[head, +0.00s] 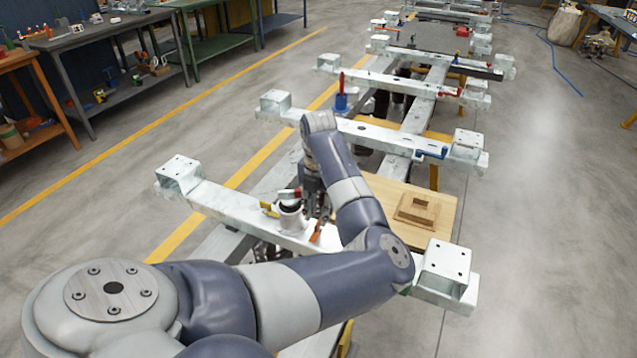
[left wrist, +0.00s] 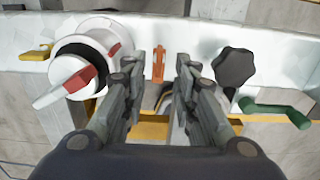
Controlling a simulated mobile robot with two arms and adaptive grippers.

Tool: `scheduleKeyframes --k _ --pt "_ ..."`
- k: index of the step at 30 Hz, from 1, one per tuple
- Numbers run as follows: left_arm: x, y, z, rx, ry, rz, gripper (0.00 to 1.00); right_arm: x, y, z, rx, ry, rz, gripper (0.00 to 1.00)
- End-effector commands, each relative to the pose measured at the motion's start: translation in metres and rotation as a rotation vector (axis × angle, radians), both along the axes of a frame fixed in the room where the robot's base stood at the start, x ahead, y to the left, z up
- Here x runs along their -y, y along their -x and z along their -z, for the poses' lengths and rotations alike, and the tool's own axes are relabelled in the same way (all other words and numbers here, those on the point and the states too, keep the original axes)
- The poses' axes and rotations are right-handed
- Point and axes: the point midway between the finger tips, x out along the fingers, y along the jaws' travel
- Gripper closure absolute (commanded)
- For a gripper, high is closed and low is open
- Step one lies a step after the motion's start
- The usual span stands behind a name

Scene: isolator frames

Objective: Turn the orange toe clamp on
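The orange toe clamp (left wrist: 158,64) is a small upright orange piece on the pale metal crossbeam, in the upper middle of the left wrist view. In the head view it shows as a thin tilted orange strip (head: 316,231) on the nearest crossbeam. My left gripper (left wrist: 162,72) is open, its two fingers apart and pointing at the beam, with the orange piece in line with the gap. I cannot tell whether the fingers touch it. In the head view the left gripper (head: 318,200) is partly hidden by its own arm. My right gripper is not in view.
Left of the clamp is a white round device with a red-marked handle (left wrist: 72,77). Right of it are a black star knob (left wrist: 234,66) and a green crank handle (left wrist: 275,109). A wooden board with a stepped block (head: 417,209) lies behind the beam. Floor at right is clear.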

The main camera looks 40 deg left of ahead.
Motion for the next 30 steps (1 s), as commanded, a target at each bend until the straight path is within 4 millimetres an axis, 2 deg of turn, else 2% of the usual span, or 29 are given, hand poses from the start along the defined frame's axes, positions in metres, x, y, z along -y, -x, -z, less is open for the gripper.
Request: scheduleKeyframes --k 3,8,17,18,21,30 --pt "0.0 0.001 0.019 -0.003 0.001 0.0 0.73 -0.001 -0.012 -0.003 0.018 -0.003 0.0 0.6" --pt "0.0 0.0 0.032 0.0 -0.001 0.0 0.73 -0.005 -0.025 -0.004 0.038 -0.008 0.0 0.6" --pt "-0.001 0.0 0.036 0.001 -0.001 0.0 0.73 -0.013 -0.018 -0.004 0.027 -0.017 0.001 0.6" --pt "-0.001 0.0 0.036 0.001 -0.001 0.0 0.76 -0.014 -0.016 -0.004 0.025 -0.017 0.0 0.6" --pt "-0.001 0.0 0.035 0.001 -0.001 0.0 0.98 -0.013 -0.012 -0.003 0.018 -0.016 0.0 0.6" --pt "0.0 0.0 0.035 0.001 -0.001 0.003 1.0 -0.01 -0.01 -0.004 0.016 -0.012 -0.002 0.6"
